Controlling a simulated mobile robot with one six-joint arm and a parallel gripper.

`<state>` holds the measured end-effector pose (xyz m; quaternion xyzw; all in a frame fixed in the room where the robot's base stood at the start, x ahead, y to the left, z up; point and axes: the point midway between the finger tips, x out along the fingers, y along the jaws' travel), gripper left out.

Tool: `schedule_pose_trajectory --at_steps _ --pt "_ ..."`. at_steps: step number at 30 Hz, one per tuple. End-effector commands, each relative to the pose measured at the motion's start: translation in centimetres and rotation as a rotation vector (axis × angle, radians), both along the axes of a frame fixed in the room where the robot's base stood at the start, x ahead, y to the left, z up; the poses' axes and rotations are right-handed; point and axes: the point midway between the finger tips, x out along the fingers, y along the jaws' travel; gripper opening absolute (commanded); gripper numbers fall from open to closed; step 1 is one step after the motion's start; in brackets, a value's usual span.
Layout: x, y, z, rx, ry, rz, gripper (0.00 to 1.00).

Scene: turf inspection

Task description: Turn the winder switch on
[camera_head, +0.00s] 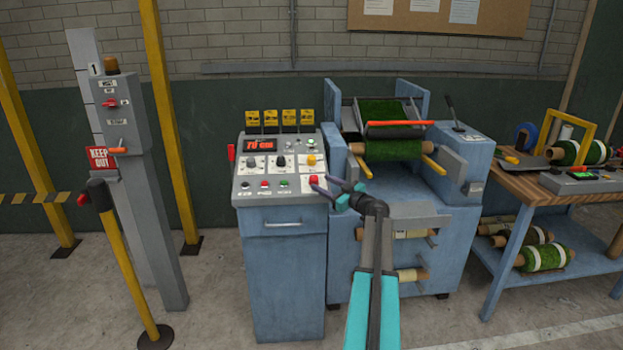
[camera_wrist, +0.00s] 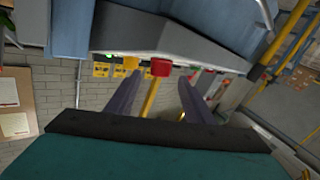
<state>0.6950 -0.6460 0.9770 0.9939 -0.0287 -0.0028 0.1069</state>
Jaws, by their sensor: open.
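The blue control console (camera_head: 281,270) stands in the middle with a grey sloped panel (camera_head: 245,190). The panel has a red display (camera_head: 260,144), several knobs and small buttons. I cannot tell which control is the winder switch. A red button (camera_head: 314,180) sits at the panel's lower right corner. My gripper (camera_head: 318,186) is open and empty close to this button. In the wrist view a red button (camera_wrist: 160,67) shows between the fingertips of my gripper (camera_wrist: 160,80); contact cannot be told. The panel labels are too small to read.
The blue winding machine (camera_head: 455,225) with green turf rolls stands right of the console. A workbench (camera_head: 530,188) with more rolls is at far right. A grey post with a switch box (camera_head: 120,115) and yellow poles stand at left. Floor in front is clear.

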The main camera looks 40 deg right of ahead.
Motion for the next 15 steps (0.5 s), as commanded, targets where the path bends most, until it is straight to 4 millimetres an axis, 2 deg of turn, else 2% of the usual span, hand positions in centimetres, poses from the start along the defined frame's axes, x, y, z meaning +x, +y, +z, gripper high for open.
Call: schedule_pose_trajectory --at_steps 1,9,15 --pt "0.9 -0.1 0.1 0.001 0.0 0.002 0.48" --pt "4.3 -0.3 0.1 -0.001 0.0 0.002 0.48" --pt "5.8 -0.4 0.1 0.0 0.0 0.0 0.48"
